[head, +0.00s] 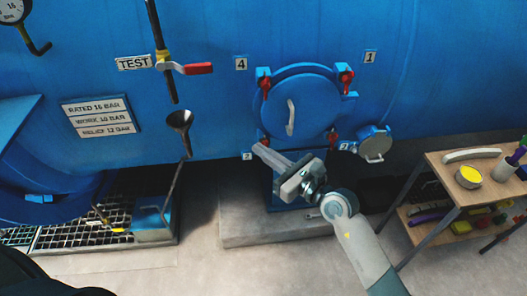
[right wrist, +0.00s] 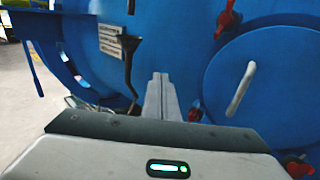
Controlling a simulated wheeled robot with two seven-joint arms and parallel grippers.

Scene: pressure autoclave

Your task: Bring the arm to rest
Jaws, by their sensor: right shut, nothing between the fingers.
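My right arm (head: 365,250) comes in from the lower right in the head view. My right gripper (head: 260,150) is shut and empty, its fingers pointing up and left, in front of the lower edge of the round blue door (head: 300,108). In the right wrist view the two fingers of my right gripper (right wrist: 160,80) lie together with nothing between them. The door, with its pale handle (right wrist: 241,89), is to their right there. I cannot tell how far the fingertips are from the blue vessel. My left gripper is not in view.
The blue vessel (head: 215,120) fills the back, with a red-handled valve (head: 190,69) and a black funnel (head: 179,121). A small round cover (head: 375,146) sits right of the door. A wooden shelf table (head: 450,158) with several items stands at right. Floor (head: 210,270) is clear in front.

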